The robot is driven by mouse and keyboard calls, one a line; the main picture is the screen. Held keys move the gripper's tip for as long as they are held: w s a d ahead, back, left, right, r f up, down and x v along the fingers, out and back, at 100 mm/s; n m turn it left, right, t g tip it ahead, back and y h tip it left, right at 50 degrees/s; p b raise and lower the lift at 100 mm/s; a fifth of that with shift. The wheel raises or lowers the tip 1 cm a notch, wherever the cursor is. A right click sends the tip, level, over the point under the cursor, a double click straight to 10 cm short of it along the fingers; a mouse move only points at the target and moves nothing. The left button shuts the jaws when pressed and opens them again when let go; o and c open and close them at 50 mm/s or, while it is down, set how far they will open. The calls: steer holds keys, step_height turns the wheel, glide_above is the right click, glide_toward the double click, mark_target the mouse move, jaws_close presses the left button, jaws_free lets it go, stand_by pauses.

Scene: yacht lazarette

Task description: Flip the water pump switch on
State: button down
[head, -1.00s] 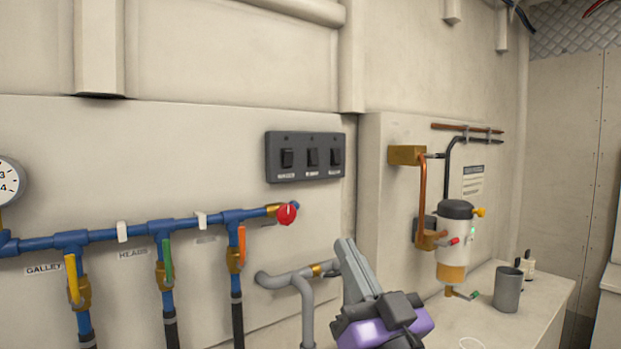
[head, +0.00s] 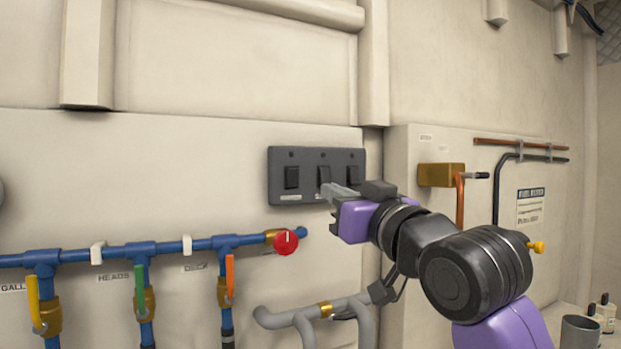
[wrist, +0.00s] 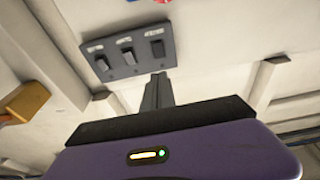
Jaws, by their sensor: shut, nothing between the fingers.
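A dark grey switch panel (head: 308,155) with three black rocker switches is fixed to the pale wall. The left switch (head: 292,177) is in clear view and the middle switch (head: 324,174) sits right by my fingertips. The right switch is partly covered by my gripper. The labels are too small to read. My gripper (head: 334,190) is shut and empty, in front of the panel's lower middle. In the wrist view the panel (wrist: 112,70) appears upside down, and my shut fingers (wrist: 158,82) point at its edge. I cannot tell whether they touch it.
A red knob (head: 286,242) on the blue pipe (head: 120,253) lies below the panel. Several coloured valve levers hang further left. Grey pipes (head: 275,318) run below my arm. A brass block (head: 440,175) and copper pipe stand out from the wall to the right.

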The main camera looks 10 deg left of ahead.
steer(key=shift+d+f, duration=0.1)
steer(key=shift+f, duration=0.1)
steer(key=shift+w, duration=0.1)
steer(key=p, duration=0.3)
glide_toward(295, 173)
steer(key=x, duration=0.5)
steer(key=shift+w+r, duration=0.1)
steer(key=shift+r, duration=0.05)
steer(key=shift+w+a, duration=0.55)
steer(key=shift+w, duration=0.1)
steer(key=shift+r+p, duration=0.1)
steer(key=shift+p, duration=0.25)
